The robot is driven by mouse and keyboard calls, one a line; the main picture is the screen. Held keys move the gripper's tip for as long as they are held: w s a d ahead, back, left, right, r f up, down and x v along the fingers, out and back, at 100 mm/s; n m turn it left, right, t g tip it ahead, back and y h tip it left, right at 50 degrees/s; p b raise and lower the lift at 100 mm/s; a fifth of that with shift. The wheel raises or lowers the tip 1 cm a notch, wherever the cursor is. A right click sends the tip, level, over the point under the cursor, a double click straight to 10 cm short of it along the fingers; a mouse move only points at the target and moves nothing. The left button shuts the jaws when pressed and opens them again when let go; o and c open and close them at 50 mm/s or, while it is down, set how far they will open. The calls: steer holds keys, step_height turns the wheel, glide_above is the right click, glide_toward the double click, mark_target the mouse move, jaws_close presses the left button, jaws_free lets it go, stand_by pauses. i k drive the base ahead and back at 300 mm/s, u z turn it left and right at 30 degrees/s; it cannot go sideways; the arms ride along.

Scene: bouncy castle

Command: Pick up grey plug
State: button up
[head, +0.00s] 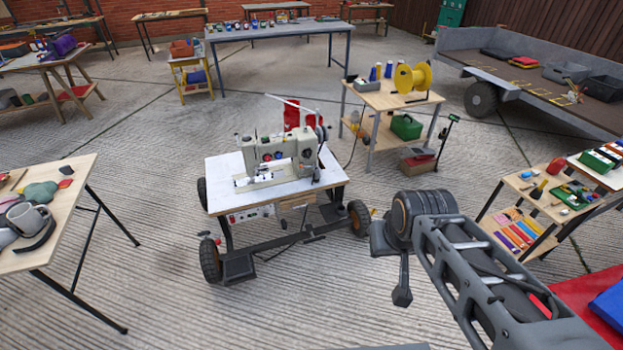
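I cannot make out a grey plug for certain in the head view. Small grey and dark items lie on several tables, too small or too far to name. My arm reaches in from the lower right, over the concrete floor. The part hanging at its far end, which looks like my gripper (402,293), is seen edge-on. Its fingers cannot be told apart, and I see nothing held there. It is in front of and to the right of the sewing machine cart, apart from it in the picture.
A white sewing machine (278,155) stands on a wheeled cart (222,170) at the centre. A trolley (385,98) bears a yellow reel (412,78). A shelf (519,184) and trailer (455,42) stand at right. Front floor is clear.

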mark_target(317, 177)
steer(key=u, duration=0.5)
steer(key=k, duration=0.6)
steer(key=z, duration=0.2)
steer(key=i, duration=0.75)
steer(key=z, duration=0.75)
steer(key=i, duration=1.7)
steer(key=u, duration=1.35)
steer(key=i, duration=0.45)
steer(key=u, duration=0.55)
